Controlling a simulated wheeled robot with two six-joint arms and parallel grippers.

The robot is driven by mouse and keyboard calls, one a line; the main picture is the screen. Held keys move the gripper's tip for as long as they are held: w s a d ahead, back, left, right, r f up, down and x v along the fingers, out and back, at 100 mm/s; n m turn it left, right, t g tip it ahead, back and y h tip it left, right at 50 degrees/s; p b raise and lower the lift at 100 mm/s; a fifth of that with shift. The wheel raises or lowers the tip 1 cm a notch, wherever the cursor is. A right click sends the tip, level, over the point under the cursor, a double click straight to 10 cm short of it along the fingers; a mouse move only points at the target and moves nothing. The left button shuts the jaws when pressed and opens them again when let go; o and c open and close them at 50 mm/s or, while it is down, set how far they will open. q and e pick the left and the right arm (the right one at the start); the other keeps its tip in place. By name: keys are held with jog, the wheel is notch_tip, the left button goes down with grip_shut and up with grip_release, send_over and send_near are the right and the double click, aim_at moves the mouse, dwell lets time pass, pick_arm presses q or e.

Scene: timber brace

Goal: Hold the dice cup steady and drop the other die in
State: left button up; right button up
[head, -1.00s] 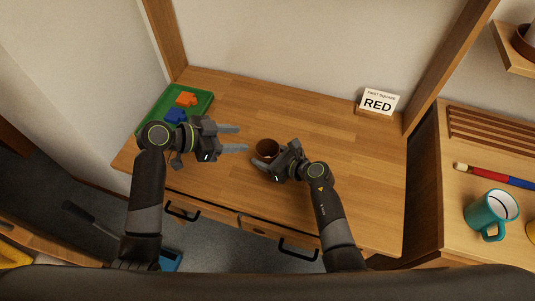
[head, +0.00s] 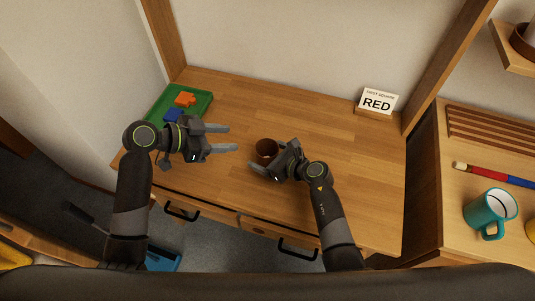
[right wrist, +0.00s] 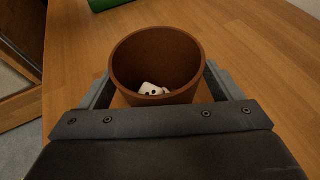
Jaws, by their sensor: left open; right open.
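The brown dice cup (head: 265,147) stands upright on the wooden desk. In the right wrist view the cup (right wrist: 130,60) sits between my right gripper's fingers, and at least one white die (right wrist: 152,89) with dark pips lies inside it. Whether a second die lies there I cannot tell. My right gripper (head: 273,157) is open around the near side of the cup. My left gripper (head: 227,138) is open and empty, left of the cup and apart from it, with its fingers pointing right. No die shows outside the cup.
A green tray (head: 203,104) with an orange piece (head: 185,99) and a blue piece (head: 174,115) is at the back left. A RED sign (head: 378,101) stands at the back right. A teal mug (head: 490,212) is on the right-hand surface. The desk's middle and right are clear.

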jog(key=v, duration=1.2)
jog(key=shift+w, duration=0.1)
